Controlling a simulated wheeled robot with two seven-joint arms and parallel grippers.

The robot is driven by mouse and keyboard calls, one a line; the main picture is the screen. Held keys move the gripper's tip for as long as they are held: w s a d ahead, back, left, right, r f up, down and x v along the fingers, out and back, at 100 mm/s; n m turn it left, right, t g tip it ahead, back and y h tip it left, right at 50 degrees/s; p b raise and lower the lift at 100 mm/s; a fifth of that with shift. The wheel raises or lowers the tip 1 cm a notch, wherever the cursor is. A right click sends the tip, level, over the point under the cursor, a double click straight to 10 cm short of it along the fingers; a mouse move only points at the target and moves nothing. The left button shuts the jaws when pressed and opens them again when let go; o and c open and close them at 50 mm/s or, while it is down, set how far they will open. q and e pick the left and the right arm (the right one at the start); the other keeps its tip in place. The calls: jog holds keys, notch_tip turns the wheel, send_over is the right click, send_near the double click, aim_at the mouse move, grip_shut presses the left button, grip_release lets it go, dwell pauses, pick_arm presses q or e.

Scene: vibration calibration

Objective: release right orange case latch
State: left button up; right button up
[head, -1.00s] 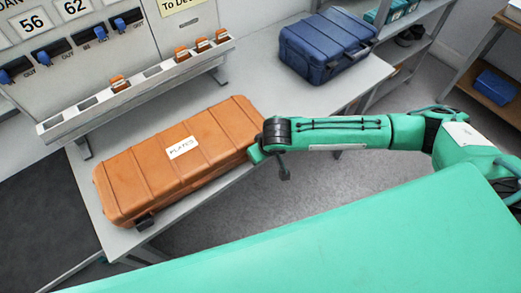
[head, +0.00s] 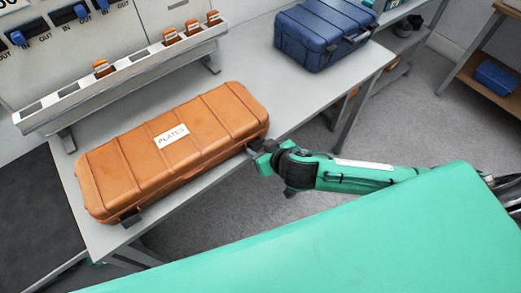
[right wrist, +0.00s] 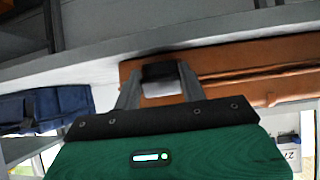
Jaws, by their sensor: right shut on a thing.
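The orange case (head: 205,125), labelled PLATES, lies closed on the grey table. A dark latch (head: 131,217) shows at the left end of its front side. My right gripper (head: 256,150) is at the right end of the case's front side. In the right wrist view, the fingers of my right gripper (right wrist: 158,84) are shut on the dark right latch (right wrist: 159,71), against the orange case (right wrist: 225,60). In the head view that latch is mostly hidden by the gripper. My left gripper is not in view.
A blue case (head: 322,38) stands at the back right of the table (head: 247,62). A grey rack (head: 125,78) with small orange pieces runs behind the orange case. A shelf unit stands at the right. Grey floor is open in front of the table.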

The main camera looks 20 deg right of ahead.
jog(key=o, duration=1)
jog(key=shift+c, duration=0.2)
pick_arm(q)
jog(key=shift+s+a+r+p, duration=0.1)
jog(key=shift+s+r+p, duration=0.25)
jog(key=shift+p, duration=0.2)
pick_arm(e)
jog(key=v, duration=1.3)
jog(key=shift+s+d+r, duration=0.15)
jog(key=shift+s+d, duration=0.1)
jog(key=shift+s, duration=0.1)
